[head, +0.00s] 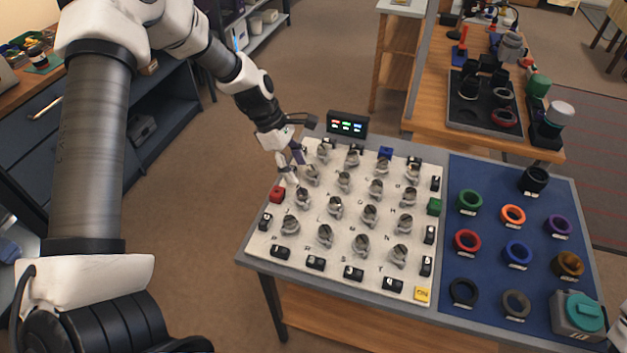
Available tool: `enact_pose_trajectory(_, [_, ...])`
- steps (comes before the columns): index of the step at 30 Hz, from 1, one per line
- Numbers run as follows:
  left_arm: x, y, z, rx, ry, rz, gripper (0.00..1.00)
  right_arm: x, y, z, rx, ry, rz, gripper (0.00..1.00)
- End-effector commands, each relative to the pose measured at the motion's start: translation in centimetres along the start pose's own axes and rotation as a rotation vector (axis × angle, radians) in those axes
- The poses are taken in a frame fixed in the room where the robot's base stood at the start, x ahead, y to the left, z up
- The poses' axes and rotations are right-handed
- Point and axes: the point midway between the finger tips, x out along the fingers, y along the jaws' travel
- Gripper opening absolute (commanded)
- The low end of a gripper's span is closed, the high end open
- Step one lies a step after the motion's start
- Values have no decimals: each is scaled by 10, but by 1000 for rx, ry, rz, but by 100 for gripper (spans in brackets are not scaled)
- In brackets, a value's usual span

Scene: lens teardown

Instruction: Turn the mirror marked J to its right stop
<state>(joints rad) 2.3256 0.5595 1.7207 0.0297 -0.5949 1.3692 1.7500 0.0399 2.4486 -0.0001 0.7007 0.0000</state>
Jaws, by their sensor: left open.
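A white board (262,240) on the table carries several small grey mirror mounts in rows, each with a tiny letter beside it. The letters are too small to read surely, so I cannot tell which mount is J. My left gripper (292,172) is open over the board's left side. It is close to a mount (311,175) in the back left part, with another mount (303,197) just in front. I cannot tell whether the fingers touch either.
Black blocks line the edges. A small display (347,124) stands behind. A blue mat (480,270) on the right holds coloured rings and a teal-topped device (583,311).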

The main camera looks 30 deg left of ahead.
Motion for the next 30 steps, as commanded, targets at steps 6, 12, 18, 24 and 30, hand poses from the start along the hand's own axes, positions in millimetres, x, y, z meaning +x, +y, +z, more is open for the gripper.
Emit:
enact_pose_trajectory(6, [43, -2, -1, 0, 4, -6, 56, 6, 0, 1, 0, -3, 0, 40])
enact_pose_trajectory(12, [68, -1, -1, 1, 3, -3, 56, 11, 0, 1, 0, -2, 0, 40])
enact_pose_trajectory(18, [69, -1, 0, 2, 2, -1, 56, 10, 0, 1, 0, -2, 0, 40])
enact_pose_trajectory(24, [70, -1, 0, 2, 2, -2, 2, 10, 0, 1, 0, -2, 0, 40])
enact_pose_trajectory(30, [70, -2, 0, 1, 3, -4, 0, 10, 0, 1, 0, -2, 0, 40])
